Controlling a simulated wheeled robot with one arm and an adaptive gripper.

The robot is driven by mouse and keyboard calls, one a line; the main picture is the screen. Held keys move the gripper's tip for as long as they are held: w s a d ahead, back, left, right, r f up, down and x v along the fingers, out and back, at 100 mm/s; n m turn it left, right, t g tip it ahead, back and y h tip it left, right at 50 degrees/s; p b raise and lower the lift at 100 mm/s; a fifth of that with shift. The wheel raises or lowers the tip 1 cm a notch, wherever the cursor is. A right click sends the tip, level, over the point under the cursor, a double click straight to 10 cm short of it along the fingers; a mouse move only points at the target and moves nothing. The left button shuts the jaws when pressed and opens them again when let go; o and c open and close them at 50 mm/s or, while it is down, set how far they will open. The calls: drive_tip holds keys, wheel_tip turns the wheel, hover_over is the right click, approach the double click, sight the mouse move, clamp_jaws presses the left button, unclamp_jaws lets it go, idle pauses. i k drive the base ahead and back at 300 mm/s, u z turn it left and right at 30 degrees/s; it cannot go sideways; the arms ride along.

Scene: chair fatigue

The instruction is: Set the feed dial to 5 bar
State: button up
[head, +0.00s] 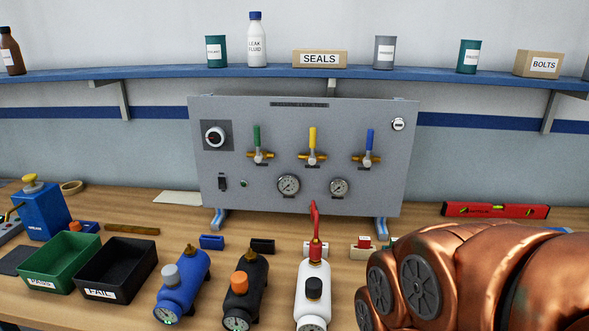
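A copper-coloured part of my arm fills the lower right of the head view. My gripper's fingers do not show, and nothing of mine touches the dial.
Green, yellow and blue valve levers (312,140) line the panel, with a black switch (222,181) below the dial. Blue, black and white cylinders (182,288) stand in front, the white one under a red lever. Green and black bins (115,268) are at left. A red level (495,210) lies right.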

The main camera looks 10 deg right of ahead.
sight(215, 136)
drive_tip(key=z, duration=0.1)
drive_tip(key=i, duration=0.5)
drive_tip(key=u, duration=1.95)
